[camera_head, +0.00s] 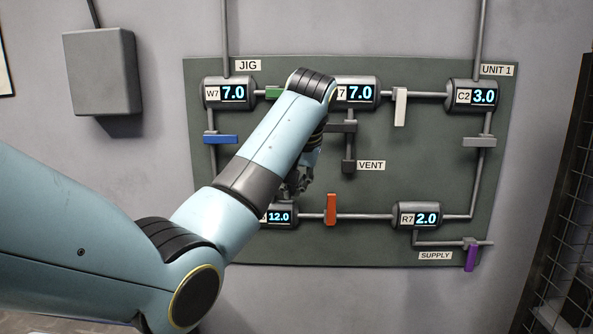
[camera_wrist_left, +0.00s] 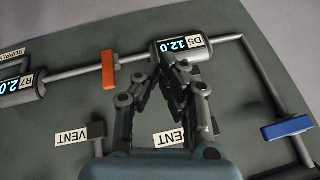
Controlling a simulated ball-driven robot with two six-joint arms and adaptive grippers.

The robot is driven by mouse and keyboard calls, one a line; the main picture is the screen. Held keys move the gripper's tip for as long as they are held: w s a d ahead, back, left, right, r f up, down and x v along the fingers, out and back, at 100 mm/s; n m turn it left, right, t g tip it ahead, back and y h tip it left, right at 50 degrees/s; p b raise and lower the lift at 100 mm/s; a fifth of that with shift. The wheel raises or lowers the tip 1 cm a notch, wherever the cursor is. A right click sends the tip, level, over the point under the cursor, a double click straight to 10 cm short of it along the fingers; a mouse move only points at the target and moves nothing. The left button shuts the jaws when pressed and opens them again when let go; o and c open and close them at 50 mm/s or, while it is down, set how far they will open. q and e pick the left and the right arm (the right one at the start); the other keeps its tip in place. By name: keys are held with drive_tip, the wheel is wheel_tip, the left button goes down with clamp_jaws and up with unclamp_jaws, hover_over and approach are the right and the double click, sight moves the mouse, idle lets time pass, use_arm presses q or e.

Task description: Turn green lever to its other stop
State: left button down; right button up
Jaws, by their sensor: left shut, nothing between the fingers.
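The green lever (camera_head: 273,93) is on the top pipe between the W7 gauge (camera_head: 229,93) and a second gauge reading 7.0 (camera_head: 358,93). Its visible part lies level, along the pipe; my left arm hides its right side. The lever is not seen in the left wrist view. My left gripper (camera_head: 296,186) is shut and empty, well below the green lever, in front of the board near the 12.0 gauge. In the wrist view the left gripper (camera_wrist_left: 173,66) has its fingertips just by the D5 gauge (camera_wrist_left: 183,47); I cannot tell whether they touch it. My right gripper is not in view.
A grey wall box (camera_head: 103,72) hangs left of the board (camera_head: 440,190). A dark mesh rack (camera_head: 563,220) stands at right.

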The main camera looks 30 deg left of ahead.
use_arm(q)
wheel_tip(320, 180, up, 34)
drive_tip(key=w+f+n+t+p, duration=0.1)
drive_tip(key=w+n+t+p, duration=0.1)
drive_tip(key=t+p, duration=0.35)
use_arm(e)
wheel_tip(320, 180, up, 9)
drive_tip(key=p, duration=0.2)
use_arm(q)
drive_tip(key=shift+g+y, duration=0.3)
drive_tip(key=shift+g, duration=0.65)
drive_tip(key=b+x, duration=0.3)
drive_tip(key=b, duration=0.3)
drive_tip(key=b+x, duration=0.3)
drive_tip(key=b, duration=0.3)
drive_tip(key=b+x, duration=0.3)
drive_tip(key=b, duration=0.3)
drive_tip(key=shift+w+a+r, duration=0.1)
drive_tip(key=shift+w+a, duration=0.2)
drive_tip(key=shift+a, duration=0.1)
wheel_tip(320, 180, down, 3)
drive_tip(key=shift+a+r, duration=0.1)
drive_tip(key=shift+r, duration=0.05)
drive_tip(key=shift+f, duration=0.75)
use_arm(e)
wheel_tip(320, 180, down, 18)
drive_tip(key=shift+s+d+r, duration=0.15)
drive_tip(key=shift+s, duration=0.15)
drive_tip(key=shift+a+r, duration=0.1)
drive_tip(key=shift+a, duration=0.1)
